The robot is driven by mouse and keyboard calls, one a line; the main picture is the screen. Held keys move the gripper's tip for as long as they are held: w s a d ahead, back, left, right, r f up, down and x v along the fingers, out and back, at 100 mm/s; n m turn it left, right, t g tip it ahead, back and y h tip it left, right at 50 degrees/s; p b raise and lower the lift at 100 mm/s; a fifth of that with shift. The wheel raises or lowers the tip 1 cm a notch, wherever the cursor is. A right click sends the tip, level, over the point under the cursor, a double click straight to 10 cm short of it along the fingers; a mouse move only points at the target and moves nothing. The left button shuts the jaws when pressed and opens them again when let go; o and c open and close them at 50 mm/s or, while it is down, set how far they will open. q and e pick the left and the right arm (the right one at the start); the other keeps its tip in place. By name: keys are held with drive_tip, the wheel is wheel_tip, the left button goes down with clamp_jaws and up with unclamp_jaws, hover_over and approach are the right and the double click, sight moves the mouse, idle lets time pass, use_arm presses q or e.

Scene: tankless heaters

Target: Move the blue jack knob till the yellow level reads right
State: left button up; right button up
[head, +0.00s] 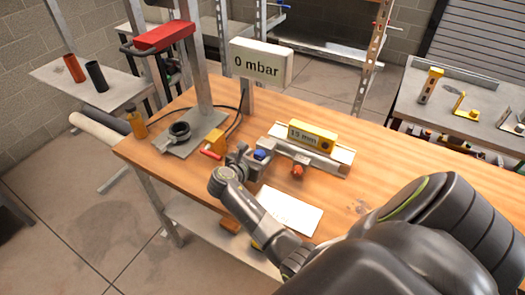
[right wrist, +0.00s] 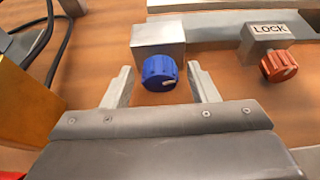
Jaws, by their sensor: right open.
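The blue jack knob (right wrist: 159,73) sits on the front of a metal block (right wrist: 158,38). My right gripper (right wrist: 160,84) is open, with one finger on each side of the knob and a visible gap to both. In the head view the knob (head: 260,154) shows just beside my right gripper (head: 245,155). The yellow level (head: 312,137) lies on a metal rail behind the knob, and its display reads 1.5 mm or a similar value; the small digits are hard to read. My left gripper is not in view.
A red knob (right wrist: 278,66) under a LOCK label (right wrist: 270,29) is right of the blue knob. A display (head: 261,63) reads 0 mbar. A yellow-orange block (head: 214,140) is close on the left. A white sheet (head: 291,211) lies in front on the wooden bench (head: 400,160).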

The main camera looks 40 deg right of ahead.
drive_tip(key=shift+a+r, duration=0.1)
drive_tip(key=shift+c, duration=0.4)
drive_tip(key=c, duration=0.9)
drive_tip(key=shift+s+r+m+t+p, duration=0.1)
drive_tip(key=shift+m+t+p, duration=0.3)
drive_tip(key=shift+p, duration=0.2)
drive_tip(key=shift+m, duration=0.4)
drive_tip(key=shift+s+m+t+p, duration=0.1)
drive_tip(key=shift+m+t+p, duration=0.2)
drive_tip(key=shift+m+t, duration=0.3)
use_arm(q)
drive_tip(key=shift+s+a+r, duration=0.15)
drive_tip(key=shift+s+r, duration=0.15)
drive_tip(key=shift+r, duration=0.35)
use_arm(e)
drive_tip(key=shift+m+t+y, duration=0.4)
drive_tip(key=shift+m, duration=0.2)
drive_tip(key=o, duration=1)
drive_tip(key=shift+d+f, duration=0.2)
